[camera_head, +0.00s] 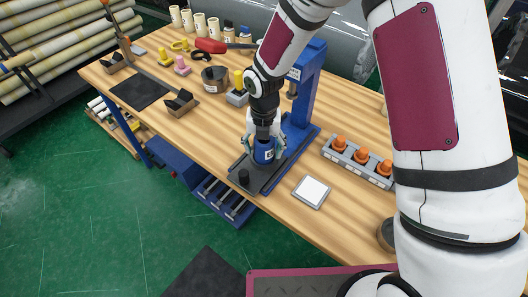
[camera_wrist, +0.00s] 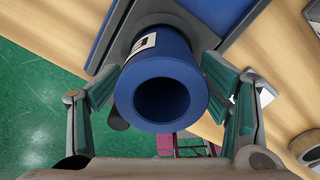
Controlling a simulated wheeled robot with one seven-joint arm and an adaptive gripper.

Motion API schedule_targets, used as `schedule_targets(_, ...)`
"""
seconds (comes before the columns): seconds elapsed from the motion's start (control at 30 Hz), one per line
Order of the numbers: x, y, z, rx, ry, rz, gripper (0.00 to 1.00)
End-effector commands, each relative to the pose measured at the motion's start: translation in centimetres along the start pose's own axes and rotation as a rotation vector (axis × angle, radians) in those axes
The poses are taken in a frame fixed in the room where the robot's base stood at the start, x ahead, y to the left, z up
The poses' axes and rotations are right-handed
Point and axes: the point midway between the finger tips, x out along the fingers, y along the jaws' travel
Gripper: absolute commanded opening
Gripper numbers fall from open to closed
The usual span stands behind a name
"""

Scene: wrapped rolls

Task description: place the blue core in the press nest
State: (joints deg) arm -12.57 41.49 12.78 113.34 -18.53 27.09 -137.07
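The blue core (camera_head: 264,152) is a hollow blue cylinder with a white label. It stands roughly upright over the base plate (camera_head: 246,163) of the blue press (camera_head: 306,85). In the wrist view, the core (camera_wrist: 160,85) shows its open end towards me, with a grey nest part (camera_wrist: 122,47) behind its far end. Whether it is fully seated cannot be told. My gripper (camera_head: 265,150) is over the core, one finger on each side. In the wrist view, the fingers are spread, with gaps beside the core's near end; the gaps narrow towards the tips.
An orange-plugged grey rack (camera_head: 357,164) and a white-topped square pad (camera_head: 311,191) lie right of the press. A brown round container (camera_head: 215,79), a red object (camera_head: 210,46) and black V-blocks (camera_head: 181,102) stand to its left. The table's front edge is close to the press base.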

Motion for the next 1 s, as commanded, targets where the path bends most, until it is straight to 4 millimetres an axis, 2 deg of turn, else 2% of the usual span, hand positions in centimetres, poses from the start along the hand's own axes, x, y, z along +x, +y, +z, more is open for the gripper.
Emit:
schedule_targets(0.3,-6.4,-0.1,0.4,0.003,-0.006,0.0,0.69)
schedule_targets(0.43,-8.6,-0.2,0.3,0.003,-0.004,-0.001,0.69)
schedule_targets(0.6,-10.2,-0.1,0.2,0.002,-0.003,-0.001,0.69)
schedule_targets(0.87,-10.7,-0.2,0.1,0.007,-0.002,-0.003,0.69)
schedule_targets(1.0,-12.5,-1.4,0.1,0.134,-0.032,-0.01,0.69)
